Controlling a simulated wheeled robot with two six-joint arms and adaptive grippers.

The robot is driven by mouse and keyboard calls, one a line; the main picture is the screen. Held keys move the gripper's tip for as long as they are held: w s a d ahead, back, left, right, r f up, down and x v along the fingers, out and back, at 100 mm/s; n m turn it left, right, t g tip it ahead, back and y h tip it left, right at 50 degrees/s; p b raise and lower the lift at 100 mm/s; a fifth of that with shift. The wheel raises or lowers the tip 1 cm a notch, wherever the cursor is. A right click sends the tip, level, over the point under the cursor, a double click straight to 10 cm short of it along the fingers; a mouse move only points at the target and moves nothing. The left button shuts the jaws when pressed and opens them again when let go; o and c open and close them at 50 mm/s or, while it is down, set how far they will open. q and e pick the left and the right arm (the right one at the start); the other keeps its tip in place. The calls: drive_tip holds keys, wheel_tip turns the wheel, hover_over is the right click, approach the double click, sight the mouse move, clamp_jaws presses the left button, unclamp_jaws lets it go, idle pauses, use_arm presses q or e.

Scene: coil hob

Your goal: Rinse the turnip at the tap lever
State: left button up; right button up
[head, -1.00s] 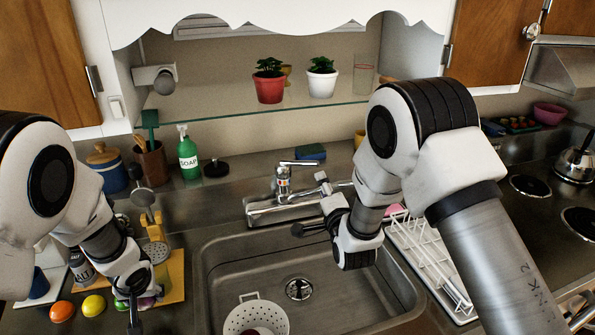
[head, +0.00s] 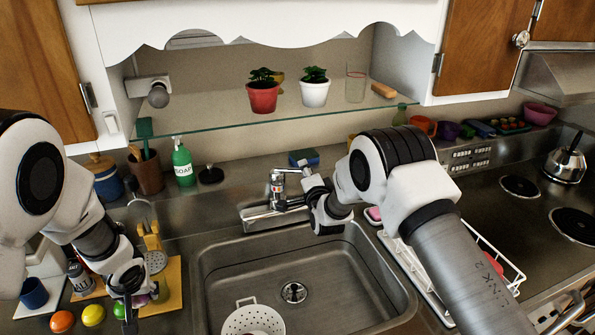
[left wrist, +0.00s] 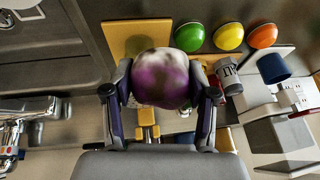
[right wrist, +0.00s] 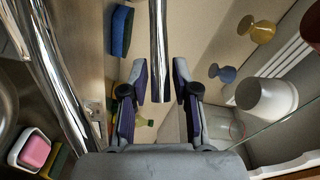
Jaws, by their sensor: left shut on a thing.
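The turnip (left wrist: 161,78), white and purple, is held between the fingers of my left gripper (left wrist: 161,95) in the left wrist view. In the head view my left gripper (head: 130,303) is left of the sink, above the counter, and mostly hides the turnip. The chrome tap (head: 277,188) stands behind the sink, with its lever (head: 294,170) on top. My right gripper (head: 290,203) is beside the tap. In the right wrist view my right gripper (right wrist: 159,80) is open, with a chrome bar (right wrist: 160,45), apparently the lever, between its fingertips. I cannot tell whether they touch it.
The sink (head: 340,285) holds a white colander (head: 253,320). A green soap bottle (head: 182,163) stands behind. A dish rack (head: 415,262) is right of the sink. A glass shelf (head: 215,119) crosses above the tap.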

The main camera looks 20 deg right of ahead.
clamp_jaws()
drive_tip(key=shift+w+a+r+n+g, duration=0.15)
drive_tip(key=shift+r+n+g, duration=0.15)
drive_tip(key=shift+r, duration=0.15)
drive_tip(key=o, duration=0.6)
unclamp_jaws()
drive_tip(key=s, duration=1.2)
drive_tip(key=shift+a+r, duration=0.3)
drive_tip(key=shift+a, duration=0.1)
